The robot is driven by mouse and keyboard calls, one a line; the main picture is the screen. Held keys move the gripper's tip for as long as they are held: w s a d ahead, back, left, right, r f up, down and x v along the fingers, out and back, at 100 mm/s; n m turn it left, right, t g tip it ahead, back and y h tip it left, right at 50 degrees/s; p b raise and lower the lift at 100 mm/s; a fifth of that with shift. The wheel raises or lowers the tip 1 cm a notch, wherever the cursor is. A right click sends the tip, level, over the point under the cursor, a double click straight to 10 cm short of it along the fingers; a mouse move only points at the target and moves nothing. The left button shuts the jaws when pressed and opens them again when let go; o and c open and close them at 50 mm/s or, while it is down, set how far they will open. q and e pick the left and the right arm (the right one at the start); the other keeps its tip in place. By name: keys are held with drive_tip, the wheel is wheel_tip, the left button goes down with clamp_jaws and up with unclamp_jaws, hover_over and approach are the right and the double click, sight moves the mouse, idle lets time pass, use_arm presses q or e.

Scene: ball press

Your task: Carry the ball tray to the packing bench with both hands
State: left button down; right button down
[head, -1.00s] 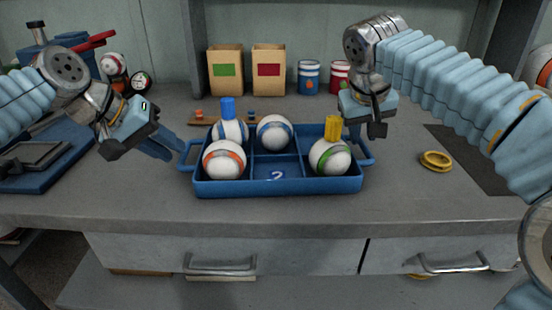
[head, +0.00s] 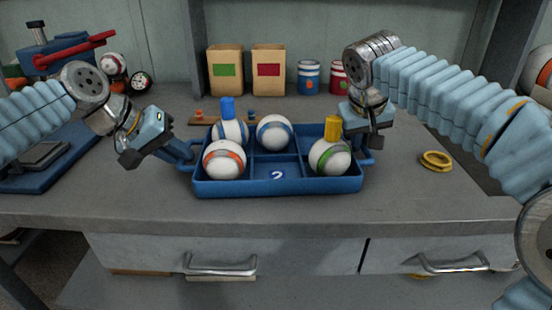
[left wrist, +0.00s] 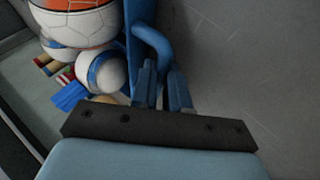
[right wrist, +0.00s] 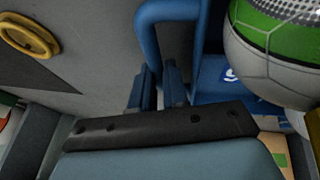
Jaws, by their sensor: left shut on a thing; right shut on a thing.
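The blue ball tray (head: 325,185) sits level on the grey bench, a handle at each end. In it are an orange-striped ball (head: 224,160), two blue-striped balls (head: 274,133) and a green-striped ball (head: 329,157). A blue peg (head: 228,108) and a yellow peg (head: 333,128) stand up at the balls. My left gripper (head: 188,153) is shut on the left handle, which also shows in the left wrist view (left wrist: 150,38). My right gripper (head: 368,152) is shut on the right handle, seen in the right wrist view (right wrist: 150,35); its fingertips are partly hidden in the head view.
Behind the tray stand two paper bags (head: 226,70) and two paint cans (head: 309,77). A blue press with a red lever (head: 75,52) is at left. The bench in front of the tray is clear.

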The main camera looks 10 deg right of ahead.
use_arm(q)
drive_tip(key=shift+r, duration=0.1)
use_arm(e)
drive_tip(key=shift+r, duration=0.1)
